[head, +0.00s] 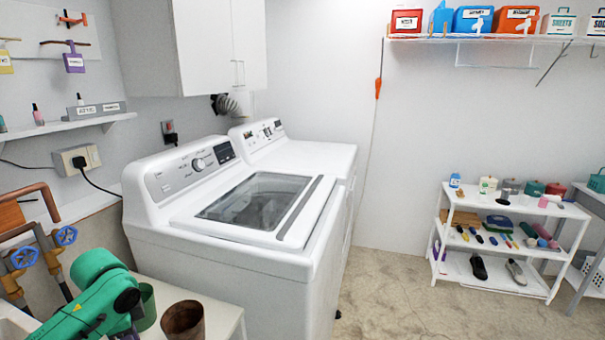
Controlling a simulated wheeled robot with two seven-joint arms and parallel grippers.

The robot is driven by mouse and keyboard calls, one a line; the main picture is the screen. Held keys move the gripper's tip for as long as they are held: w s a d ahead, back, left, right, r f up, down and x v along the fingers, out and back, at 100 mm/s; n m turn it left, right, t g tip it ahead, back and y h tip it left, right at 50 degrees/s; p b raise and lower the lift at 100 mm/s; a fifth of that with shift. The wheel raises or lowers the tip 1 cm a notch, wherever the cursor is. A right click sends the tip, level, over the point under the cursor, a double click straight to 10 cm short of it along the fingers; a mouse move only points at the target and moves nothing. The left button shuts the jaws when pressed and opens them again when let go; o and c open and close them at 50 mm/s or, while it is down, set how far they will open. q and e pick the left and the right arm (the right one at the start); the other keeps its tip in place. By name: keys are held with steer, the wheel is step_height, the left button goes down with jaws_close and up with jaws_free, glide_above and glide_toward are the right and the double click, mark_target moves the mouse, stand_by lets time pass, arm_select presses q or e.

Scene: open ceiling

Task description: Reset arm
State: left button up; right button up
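A green arm link with a black joint, part of my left arm, shows in the lower left corner of the head view. It is in front of a small white table (222,318) and beside the blue-handled pipes. The fingers of my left gripper cannot be made out in the frame. My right arm and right gripper are not in view. No object is seen held.
A top-loading washer (240,215) with a shut glass lid stands ahead, with a dryer (305,150) behind it. A brown cup (183,321) and a green container (146,308) stand near my arm. A stocked white shelf (500,275) is at right. Floor between is clear.

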arm_select(q)
steer(key=shift+h, duration=0.5)
steer(key=d+f, duration=0.6)
steer(key=d, duration=0.1)
steer(key=shift+s+d+f, duration=0.1)
steer(key=shift+s+f, duration=0.3)
steer(key=s+d+f+n+t+h, duration=0.1)
steer(key=s+d+f+n, duration=0.1)
steer(key=s+d+f, duration=0.3)
steer(key=s+n+t, duration=0.1)
steer(key=s+n, duration=0.6)
steer(key=s, duration=0.2)
steer(key=s+f+g+y, duration=0.1)
steer(key=s+f, duration=0.1)
steer(key=f, duration=1.1)
steer(key=s+f, duration=0.2)
steer(key=f, duration=1.1)
steer(key=s+a+f, duration=0.1)
steer(key=s+f, duration=0.4)
steer(key=s, duration=0.2)
steer(key=s+a+f+g, duration=0.1)
steer(key=s+a+f, duration=0.1)
steer(key=s+f, duration=0.3)
steer(key=s, duration=0.3)
steer(key=shift+s+f, duration=0.15)
steer(key=shift+f, duration=0.25)
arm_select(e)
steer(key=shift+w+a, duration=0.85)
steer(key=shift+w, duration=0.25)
